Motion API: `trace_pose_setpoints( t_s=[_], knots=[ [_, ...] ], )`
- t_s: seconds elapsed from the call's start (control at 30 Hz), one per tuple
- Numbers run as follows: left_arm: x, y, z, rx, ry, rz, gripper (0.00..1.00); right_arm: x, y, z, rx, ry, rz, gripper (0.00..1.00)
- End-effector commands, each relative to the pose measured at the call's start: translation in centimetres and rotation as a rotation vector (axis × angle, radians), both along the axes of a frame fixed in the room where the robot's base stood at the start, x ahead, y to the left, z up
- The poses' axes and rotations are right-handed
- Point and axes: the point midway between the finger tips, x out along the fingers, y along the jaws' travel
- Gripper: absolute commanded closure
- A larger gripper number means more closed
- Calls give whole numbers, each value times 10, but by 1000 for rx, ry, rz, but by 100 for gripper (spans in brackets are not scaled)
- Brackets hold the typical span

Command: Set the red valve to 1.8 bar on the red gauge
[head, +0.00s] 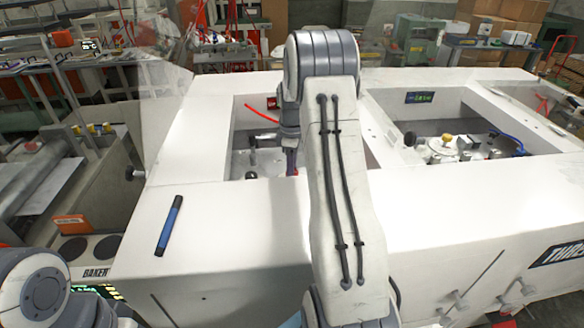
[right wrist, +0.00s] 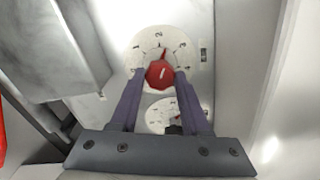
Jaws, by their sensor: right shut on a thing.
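In the right wrist view the red valve (right wrist: 160,74) is a small faceted knob in front of a white round dial (right wrist: 144,52) numbered 1, 2 and 3. I cannot read an exact value. My right gripper (right wrist: 160,78) is shut on the red valve, one purple finger on each side. In the head view its fingers (head: 291,158) are small and partly hidden by my arm inside the left opening. My left gripper is out of view; only part of the left arm shows.
A second white dial (right wrist: 160,115) lies below the valve, between my fingers. A grey block (right wrist: 62,50) stands close on the left. The white machine top (head: 220,215) surrounds the opening and bears a blue stick (head: 169,226). A red cable (head: 262,112) crosses the opening's back.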

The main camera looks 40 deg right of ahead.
Motion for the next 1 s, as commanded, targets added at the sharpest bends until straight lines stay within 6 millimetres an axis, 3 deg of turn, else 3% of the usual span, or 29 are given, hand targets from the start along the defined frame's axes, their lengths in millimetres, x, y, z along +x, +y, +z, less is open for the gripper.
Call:
trace_pose_setpoints(
  t_s=[0.33, 0.83, 0.87, 0.9, 0.93, 1.0],
  knots=[
    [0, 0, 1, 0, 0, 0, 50, 1, -1, 2, -4, -6, 122, 100],
    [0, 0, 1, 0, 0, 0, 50, 2, -1, 2, -4, -6, 138, 100],
    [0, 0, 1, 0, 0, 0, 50, 2, -1, 2, -5, -7, 138, 46],
    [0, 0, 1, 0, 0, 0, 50, 1, -1, 2, -4, -6, 138, 31],
    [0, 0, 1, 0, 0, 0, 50, 1, -1, 2, -4, -6, 138, 24],
    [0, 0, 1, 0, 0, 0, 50, 1, -1, 1, -3, -4, 138, 24]
  ],
)
